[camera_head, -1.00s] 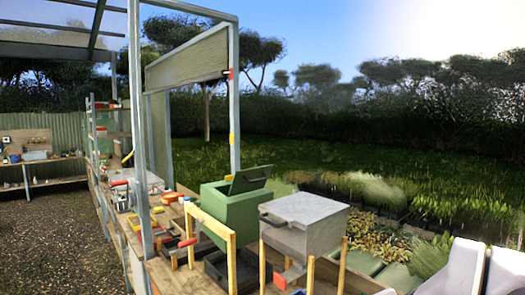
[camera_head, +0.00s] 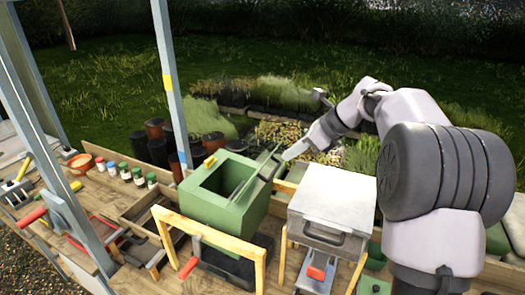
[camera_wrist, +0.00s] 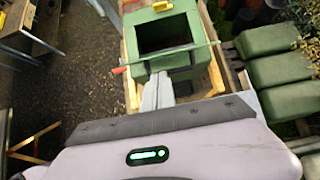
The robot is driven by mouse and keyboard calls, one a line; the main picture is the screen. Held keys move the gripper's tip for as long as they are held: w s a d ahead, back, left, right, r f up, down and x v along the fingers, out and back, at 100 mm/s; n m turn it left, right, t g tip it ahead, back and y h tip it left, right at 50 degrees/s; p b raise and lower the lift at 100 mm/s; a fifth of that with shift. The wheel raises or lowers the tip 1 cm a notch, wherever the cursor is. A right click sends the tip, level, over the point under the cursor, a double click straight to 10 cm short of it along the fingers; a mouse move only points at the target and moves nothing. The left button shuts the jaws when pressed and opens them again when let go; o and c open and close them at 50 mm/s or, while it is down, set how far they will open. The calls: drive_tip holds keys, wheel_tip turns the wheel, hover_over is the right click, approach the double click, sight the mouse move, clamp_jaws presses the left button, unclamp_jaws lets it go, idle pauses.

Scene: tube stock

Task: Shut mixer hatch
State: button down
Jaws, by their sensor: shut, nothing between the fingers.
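The green mixer (camera_head: 215,215) is a box with a square dark opening in its top. Its green hatch (camera_head: 262,172) stands raised and tilted at the right side of the opening, so the opening is uncovered. My gripper (camera_head: 290,154) is shut and empty, close to the hatch's upper edge on its right side; I cannot tell whether it touches. In the wrist view, my gripper's fingers (camera_wrist: 158,88) point at the mixer (camera_wrist: 165,18). The hatch (camera_wrist: 195,48) shows there nearly edge-on, as a thin strip between fingertips and opening.
A grey lidded box (camera_head: 330,205) stands right of the mixer, under my arm. A wooden frame (camera_head: 205,233) stands in front of the mixer. Dark pots (camera_head: 158,145) and small jars (camera_head: 125,172) are at the left. A metal post (camera_head: 170,85) rises behind.

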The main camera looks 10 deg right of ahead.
sight(271, 175)
drive_tip(key=x, duration=0.9)
drive_tip(key=shift+s+d+f+p, duration=0.1)
drive_tip(key=shift+s+f+p, duration=0.05)
drive_tip(key=shift+p, duration=0.2)
